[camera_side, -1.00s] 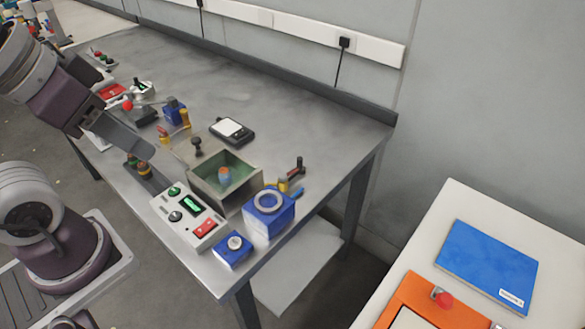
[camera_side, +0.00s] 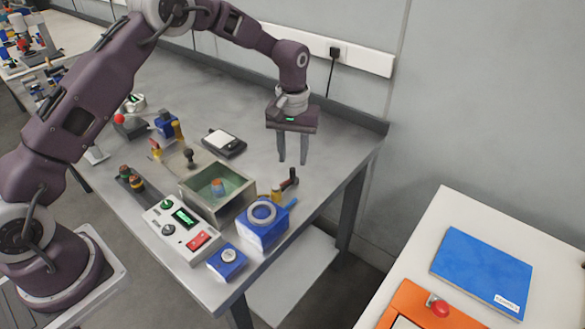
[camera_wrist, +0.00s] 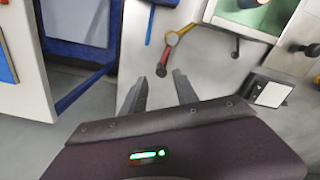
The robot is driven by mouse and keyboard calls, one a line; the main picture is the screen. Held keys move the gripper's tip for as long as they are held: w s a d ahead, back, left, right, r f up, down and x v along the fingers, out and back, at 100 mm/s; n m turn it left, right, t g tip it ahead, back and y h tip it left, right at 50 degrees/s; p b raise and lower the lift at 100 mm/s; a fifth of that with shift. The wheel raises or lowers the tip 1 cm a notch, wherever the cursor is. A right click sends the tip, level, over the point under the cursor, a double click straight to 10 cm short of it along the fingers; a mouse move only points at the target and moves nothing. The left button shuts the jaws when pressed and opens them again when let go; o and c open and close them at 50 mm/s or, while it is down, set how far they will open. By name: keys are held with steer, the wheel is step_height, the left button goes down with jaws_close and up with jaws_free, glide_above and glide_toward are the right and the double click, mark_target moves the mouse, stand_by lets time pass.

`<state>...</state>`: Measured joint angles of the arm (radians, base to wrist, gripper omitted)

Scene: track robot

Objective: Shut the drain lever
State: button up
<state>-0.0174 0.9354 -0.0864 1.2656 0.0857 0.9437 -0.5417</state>
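A lever with a red arm and dark knob (camera_side: 291,178) stands on a yellow fitting (camera_side: 276,194) at the right side of the open metal tank (camera_side: 190,201); I take it for the drain lever. In the wrist view the red lever (camera_wrist: 165,57) points from the yellow fitting (camera_wrist: 172,38) toward my fingertips. My gripper (camera_side: 293,163) is open and empty, fingers pointing down, above the bench near the lever. In the wrist view the gripper (camera_wrist: 158,78) has its fingers apart, with the knob just beyond them. I cannot tell whether they touch it.
A blue box with a ring on top (camera_side: 262,222) and a blue handle (camera_side: 291,203) sit close to the lever. A control panel (camera_side: 183,229) stands in front of the tank. A black scale (camera_side: 224,143) lies behind it. The bench's right end is clear.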

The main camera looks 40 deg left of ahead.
mark_target(293, 169)
step_height(293, 169, down, 5)
jaws_close()
stand_by(0.4)
